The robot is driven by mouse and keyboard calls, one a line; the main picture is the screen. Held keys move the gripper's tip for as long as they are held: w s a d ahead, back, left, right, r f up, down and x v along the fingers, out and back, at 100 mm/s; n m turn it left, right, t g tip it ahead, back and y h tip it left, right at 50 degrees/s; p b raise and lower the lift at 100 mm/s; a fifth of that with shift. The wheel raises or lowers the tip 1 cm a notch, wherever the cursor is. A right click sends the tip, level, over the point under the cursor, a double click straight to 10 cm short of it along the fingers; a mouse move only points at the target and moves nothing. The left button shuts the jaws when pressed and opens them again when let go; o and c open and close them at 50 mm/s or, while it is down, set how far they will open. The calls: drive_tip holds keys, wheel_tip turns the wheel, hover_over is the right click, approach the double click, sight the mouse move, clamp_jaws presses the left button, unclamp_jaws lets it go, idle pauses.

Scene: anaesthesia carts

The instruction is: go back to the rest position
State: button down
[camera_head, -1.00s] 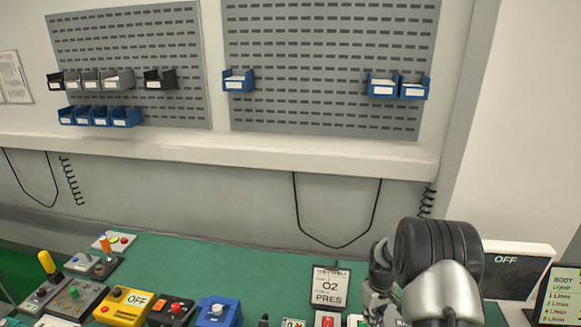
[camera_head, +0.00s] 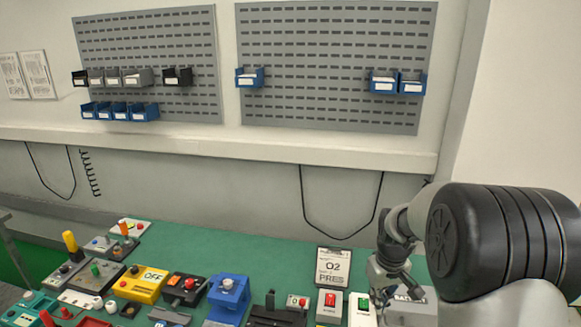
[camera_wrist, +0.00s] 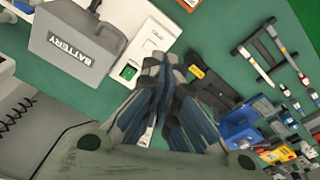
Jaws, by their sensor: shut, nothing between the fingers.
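My gripper (camera_head: 380,292) hangs at the end of my arm over the right part of the green bench, in front of a grey battery box (camera_head: 423,301). In the wrist view its blue-grey fingers (camera_wrist: 163,72) are shut together with nothing between them. They lie over the bench, next to a white box with a green switch (camera_wrist: 128,71). The battery box (camera_wrist: 72,50) also shows at the upper left there. The head view partly hides the fingertips.
Devices crowd the front of the bench: a yellow OFF box (camera_head: 141,284), a blue unit (camera_head: 228,293) and a red-switch box (camera_head: 330,303). The green bench top (camera_head: 220,250) is clear towards the wall.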

drive_tip(key=s+a+r+m+t+b, duration=0.15)
drive_tip(key=s+a+r+b, duration=0.3)
drive_tip(key=s+r, duration=0.75)
drive_tip(key=s+a+f+t+b, duration=0.1)
drive_tip(key=s+f, duration=0.1)
drive_tip(key=s, duration=0.6)
drive_tip(key=s+a+f+m+t+b, duration=0.1)
drive_tip(key=s+a+f+b, duration=0.1)
drive_tip(key=s, duration=0.7)
drive_tip(key=shift+s+a, duration=0.2)
drive_tip(key=shift+a, duration=0.05)
